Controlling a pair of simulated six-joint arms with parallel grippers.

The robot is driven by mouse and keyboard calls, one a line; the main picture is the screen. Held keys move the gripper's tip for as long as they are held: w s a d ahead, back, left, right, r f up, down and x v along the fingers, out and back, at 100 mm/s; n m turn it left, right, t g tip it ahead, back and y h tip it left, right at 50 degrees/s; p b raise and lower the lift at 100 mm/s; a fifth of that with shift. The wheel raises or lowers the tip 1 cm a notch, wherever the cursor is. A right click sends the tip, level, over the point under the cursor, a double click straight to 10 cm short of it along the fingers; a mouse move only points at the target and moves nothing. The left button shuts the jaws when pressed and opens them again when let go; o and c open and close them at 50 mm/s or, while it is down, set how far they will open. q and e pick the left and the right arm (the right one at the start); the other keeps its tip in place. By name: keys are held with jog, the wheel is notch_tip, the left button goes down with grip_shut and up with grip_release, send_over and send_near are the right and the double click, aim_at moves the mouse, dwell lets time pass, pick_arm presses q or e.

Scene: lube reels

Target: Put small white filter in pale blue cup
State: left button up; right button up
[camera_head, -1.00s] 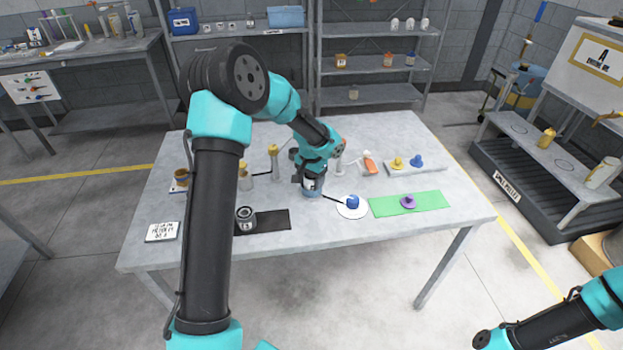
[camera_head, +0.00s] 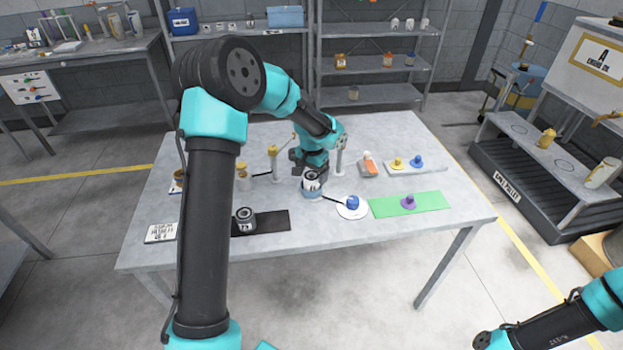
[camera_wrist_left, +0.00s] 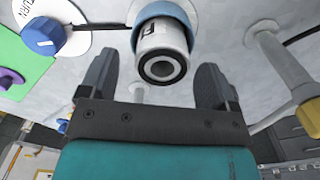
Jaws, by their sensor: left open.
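The small white filter (camera_wrist_left: 162,52), a white cylinder with a black ring at its end, stands in the pale blue cup (camera_wrist_left: 172,10) and sticks out above the rim. In the head view the white filter (camera_head: 312,179) shows in the mouth of the pale blue cup (camera_head: 312,192), near the table's middle. My left gripper (camera_head: 309,166) is just behind and above the cup. In the left wrist view my left gripper (camera_wrist_left: 157,82) is open, its fingers apart from the filter on both sides. My right gripper is out of view; only part of that arm shows.
A white disc with a blue knob (camera_head: 352,203) and a green mat (camera_head: 420,204) with a purple knob lie right of the cup. A dark can (camera_head: 245,219) stands on a black mat at left. Yellow-topped posts (camera_head: 274,160) stand behind left.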

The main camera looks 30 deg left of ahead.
aim_at(311, 176)
pick_arm(q)
notch_tip(311, 176, up, 9)
dwell(0.3)
jog(key=shift+a+r, duration=0.1)
jog(key=shift+c, duration=0.4)
dwell(0.8)
